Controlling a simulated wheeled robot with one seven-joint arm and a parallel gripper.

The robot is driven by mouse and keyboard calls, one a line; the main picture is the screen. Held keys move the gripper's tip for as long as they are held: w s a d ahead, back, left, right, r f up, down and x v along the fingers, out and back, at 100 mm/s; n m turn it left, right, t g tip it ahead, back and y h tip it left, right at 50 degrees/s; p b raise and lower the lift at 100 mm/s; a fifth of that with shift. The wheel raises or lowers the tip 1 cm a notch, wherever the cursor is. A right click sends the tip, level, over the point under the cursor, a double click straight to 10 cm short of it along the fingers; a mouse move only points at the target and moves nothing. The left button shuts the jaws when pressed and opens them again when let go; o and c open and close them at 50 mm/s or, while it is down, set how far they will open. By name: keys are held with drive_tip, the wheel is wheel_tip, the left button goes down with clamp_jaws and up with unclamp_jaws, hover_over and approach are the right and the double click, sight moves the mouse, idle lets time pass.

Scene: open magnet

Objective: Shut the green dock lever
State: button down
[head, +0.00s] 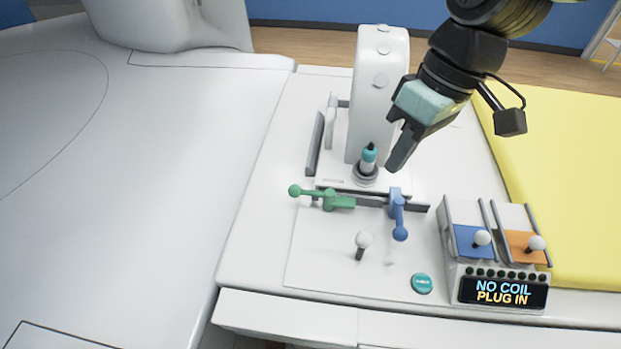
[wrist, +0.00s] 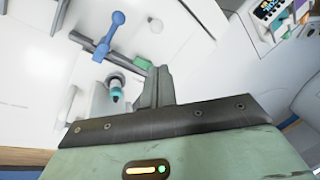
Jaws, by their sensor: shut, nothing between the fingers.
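The green dock lever (head: 330,199) is on a dark rail at the front of the white dock, its ball-ended handle pointing left in the head view. In the wrist view only a small green piece of it (wrist: 143,63) shows beside my fingers, which hide the rest. A blue lever (head: 398,212) is on the same rail to its right, its handle pointing toward the front; it also shows in the wrist view (wrist: 110,38). My gripper (head: 393,163) is shut and empty, above the deck, right of the dock's post and apart from both levers.
A white post (head: 380,85) rises behind a teal-tipped plug (head: 369,160). A white-knobbed stick (head: 363,242) and teal button (head: 421,284) are in front. A control box (head: 502,292) reading "NO COIL PLUG IN" stands right, near a yellow pad (head: 570,180).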

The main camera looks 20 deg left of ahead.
drive_tip(key=w+a+n+y+b, duration=0.1)
drive_tip(key=w+a, duration=0.4)
drive_tip(key=w, duration=0.7)
drive_tip(key=shift+w+f+n+g+y+b, duration=0.15)
drive_tip(key=shift+f+n+g+y+b, duration=0.35)
drive_tip(key=shift+y, duration=0.7)
drive_tip(key=shift+r, duration=0.15)
drive_tip(key=p+x, duration=0.4)
drive_tip(key=x, duration=1.6)
drive_tip(key=shift+w, duration=0.1)
